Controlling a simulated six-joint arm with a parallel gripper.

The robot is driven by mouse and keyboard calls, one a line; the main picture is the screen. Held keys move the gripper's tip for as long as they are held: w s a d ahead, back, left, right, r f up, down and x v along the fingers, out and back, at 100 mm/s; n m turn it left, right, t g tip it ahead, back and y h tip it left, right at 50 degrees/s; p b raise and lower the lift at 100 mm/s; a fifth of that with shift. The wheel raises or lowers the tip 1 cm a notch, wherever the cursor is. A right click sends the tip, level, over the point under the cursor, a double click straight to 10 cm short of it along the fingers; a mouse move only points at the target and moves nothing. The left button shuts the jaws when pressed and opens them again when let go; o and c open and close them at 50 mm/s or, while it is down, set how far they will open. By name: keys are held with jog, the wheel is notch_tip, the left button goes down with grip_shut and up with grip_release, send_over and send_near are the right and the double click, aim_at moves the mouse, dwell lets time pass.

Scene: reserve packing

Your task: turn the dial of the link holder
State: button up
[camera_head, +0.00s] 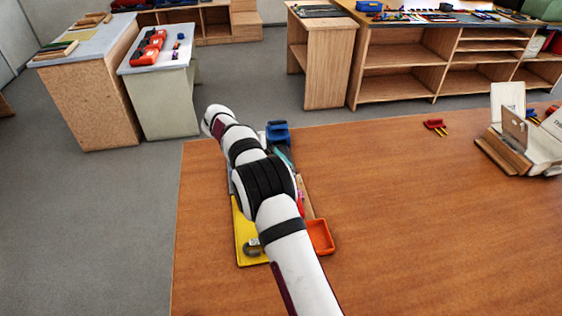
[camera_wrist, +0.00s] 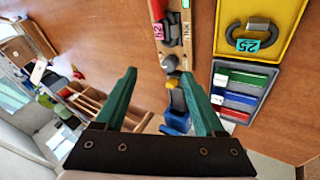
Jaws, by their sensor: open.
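My gripper (camera_wrist: 158,75) is open, with two green fingers spread and nothing held between them. In the wrist view a yellow tray (camera_wrist: 284,40) at the upper right holds a dark link (camera_wrist: 240,34) with a teal tag reading 25; I take this as the link holder. In the head view the yellow tray (camera_head: 245,232) lies partly under my arm, which hides much of it. A wooden strip (camera_wrist: 160,45) runs beside it, with a red piece, a grey knob (camera_wrist: 169,63) and a yellow piece near the right finger. I cannot tell which part is the dial.
A grey tray (camera_wrist: 217,118) with green, blue and red pieces lies right of my fingers. A blue object (camera_head: 278,132) stands beyond my arm and an orange bin (camera_head: 320,237) in front. Books (camera_head: 520,130) and a red-yellow item (camera_head: 435,125) are right; the table's middle is clear.

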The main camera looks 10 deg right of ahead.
jog(key=s+a+f+n+t+h, duration=0.1)
jog(key=a+n, duration=0.1)
jog(key=n, duration=0.6)
jog(key=s+a+f+n+t+h, duration=0.1)
jog(key=a+f+n+t+h, duration=0.1)
jog(key=n, duration=0.7)
jog(key=s+a+f+n+t+h, duration=0.1)
jog(key=a+f+n+t, duration=0.1)
jog(key=n, duration=0.6)
jog(key=shift+a+f+n+h, duration=0.2)
jog(key=shift+n+h, duration=0.1)
jog(key=shift+n, duration=0.1)
jog(key=shift+w+a+f+n, duration=0.1)
jog(key=shift+a+f+n, duration=0.05)
jog(key=shift+n, duration=0.65)
jog(key=x, duration=1.5)
jog(key=shift+w, duration=0.4)
jog(key=shift+c, duration=0.3)
grip_shut()
